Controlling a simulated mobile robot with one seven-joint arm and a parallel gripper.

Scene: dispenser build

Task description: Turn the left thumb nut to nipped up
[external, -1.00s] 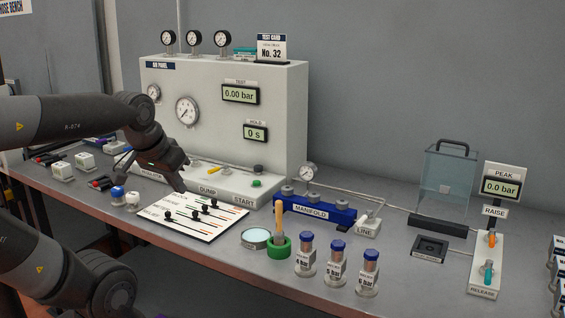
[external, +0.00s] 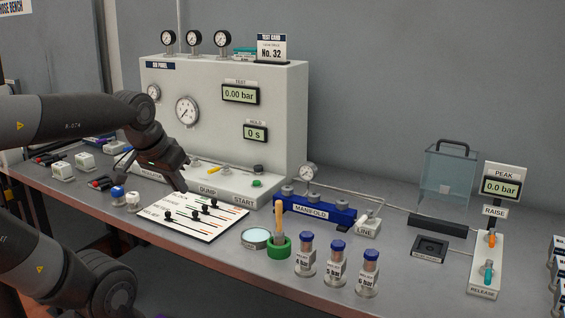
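My gripper (external: 160,178) is dark and points down at the left of the bench, above the back left edge of a white board (external: 222,228). The board has several black knobs (external: 192,210) standing on printed lines. No part is clearly labelled as the left thumb nut, and I cannot tell which one it is. The gripper body hides part of the panel base labelled REGULATOR behind it. The fingertips are small and dark, so I cannot tell their opening or whether they touch anything.
A blue manifold (external: 318,211) with grey caps stands right of the board. A green holder (external: 279,248) with a wooden-handled tool, a round dish (external: 256,238) and blue-capped bottles (external: 337,264) stand in front. The grey panel (external: 235,115) rises behind. Its displays read 0.00 bar and 0 s.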

